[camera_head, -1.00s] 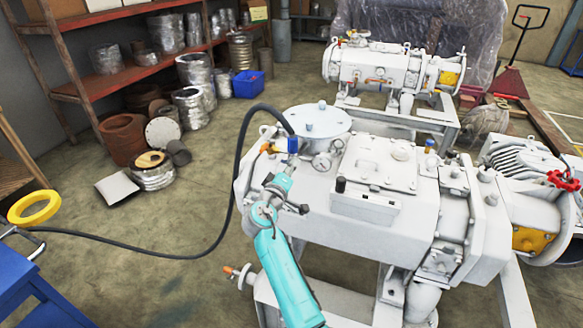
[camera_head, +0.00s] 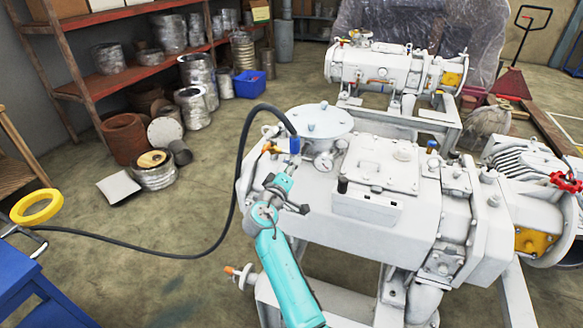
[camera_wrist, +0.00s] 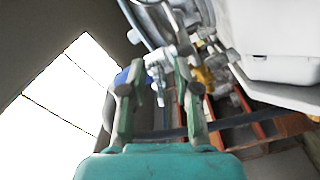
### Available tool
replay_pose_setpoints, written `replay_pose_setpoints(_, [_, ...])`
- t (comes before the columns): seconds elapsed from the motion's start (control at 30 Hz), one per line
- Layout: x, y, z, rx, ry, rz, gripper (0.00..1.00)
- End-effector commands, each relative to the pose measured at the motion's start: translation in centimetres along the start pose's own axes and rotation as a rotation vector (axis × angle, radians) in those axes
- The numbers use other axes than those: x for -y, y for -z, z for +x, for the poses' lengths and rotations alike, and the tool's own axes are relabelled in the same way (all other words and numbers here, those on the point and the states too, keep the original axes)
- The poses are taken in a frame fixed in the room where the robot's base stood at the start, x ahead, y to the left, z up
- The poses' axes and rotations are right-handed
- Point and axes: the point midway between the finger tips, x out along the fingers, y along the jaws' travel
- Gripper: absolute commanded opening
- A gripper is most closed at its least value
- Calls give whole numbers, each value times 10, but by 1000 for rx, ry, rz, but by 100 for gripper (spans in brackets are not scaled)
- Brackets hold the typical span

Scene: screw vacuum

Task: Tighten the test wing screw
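My gripper (camera_head: 286,178) is over the near left end of the white pump (camera_head: 300,205), just below the blue-ended hose fitting (camera_head: 295,145) in the head view. In the wrist view my gripper (camera_wrist: 158,72) has its two fingers apart, with a visible gap between them. A small pale fitting (camera_wrist: 158,56) shows at or beyond the fingertips; I cannot tell whether it touches them or whether it is the test wing screw. The blue fitting (camera_wrist: 130,74) lies partly behind the left finger. No wing screw is clearly distinguishable in the head view.
The black hose (camera_head: 236,175) arches from the fitting to the floor at left. A round lid (camera_head: 320,124) and a gauge (camera_head: 324,162) stand close beyond my gripper. A blue cart (camera_head: 28,275) with a yellow ring (camera_head: 35,207) is at left. Floor between cart and pump is mostly clear.

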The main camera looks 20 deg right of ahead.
Motion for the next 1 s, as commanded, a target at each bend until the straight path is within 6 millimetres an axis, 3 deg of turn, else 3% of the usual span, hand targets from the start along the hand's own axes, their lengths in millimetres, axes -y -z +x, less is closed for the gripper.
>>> replay_pose_setpoints(0.17, [0, 0, -11, 1, 0, -1, 31])
replay_pose_setpoints(0.7, [1, 1, -106, -3, 2, 0, 31])
replay_pose_setpoints(1.0, [1, 1, -121, -2, 1, 0, 31])
